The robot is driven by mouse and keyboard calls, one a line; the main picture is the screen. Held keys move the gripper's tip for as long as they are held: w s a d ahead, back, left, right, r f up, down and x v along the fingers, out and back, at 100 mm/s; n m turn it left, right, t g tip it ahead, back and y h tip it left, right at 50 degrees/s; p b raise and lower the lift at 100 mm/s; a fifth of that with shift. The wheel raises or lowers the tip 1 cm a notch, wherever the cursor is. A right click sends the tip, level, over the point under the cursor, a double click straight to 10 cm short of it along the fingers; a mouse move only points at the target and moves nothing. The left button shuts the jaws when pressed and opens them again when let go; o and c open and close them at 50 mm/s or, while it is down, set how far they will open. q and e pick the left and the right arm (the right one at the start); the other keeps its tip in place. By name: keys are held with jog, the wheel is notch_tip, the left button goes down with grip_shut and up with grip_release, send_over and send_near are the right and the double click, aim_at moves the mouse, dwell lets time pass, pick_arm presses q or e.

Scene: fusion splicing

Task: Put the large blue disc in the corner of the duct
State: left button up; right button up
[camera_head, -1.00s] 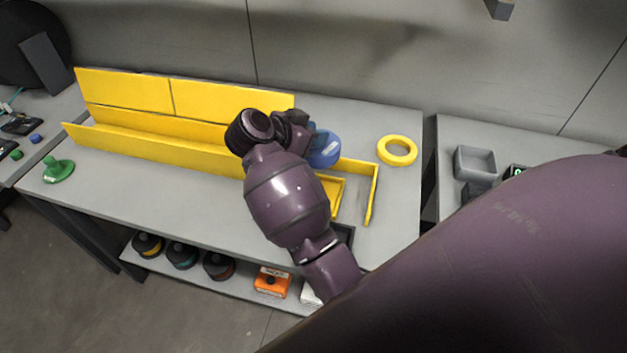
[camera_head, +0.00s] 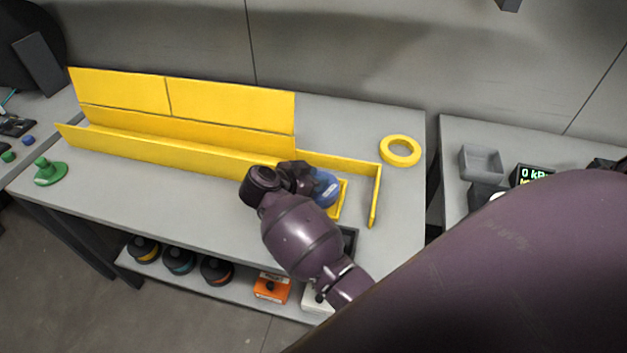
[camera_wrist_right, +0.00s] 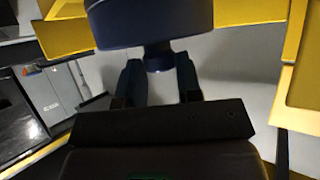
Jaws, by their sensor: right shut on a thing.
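The large blue disc (camera_head: 326,187) is in my right gripper (camera_head: 309,179), near the right end of the yellow duct (camera_head: 170,150). The duct is a long trough with a tall back wall; at the right its low wall turns at a corner (camera_head: 377,168) toward the table's front. The disc appears just in front of that low wall and left of the turned wall; I cannot tell whether it touches anything. In the right wrist view the gripper (camera_wrist_right: 158,78) is shut on the narrow stem under the disc (camera_wrist_right: 150,20). My left gripper is not in view.
A yellow ring (camera_head: 399,151) lies right of the duct corner. A green disc with a knob (camera_head: 50,172) lies at the table's left end. A side table with a grey box (camera_head: 480,161) and a display (camera_head: 531,174) stands right. Several knobbed discs sit on the lower shelf (camera_head: 235,283).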

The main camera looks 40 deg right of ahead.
jog(key=shift+f, duration=0.3)
jog(key=shift+r, duration=0.1)
jog(key=o, duration=1)
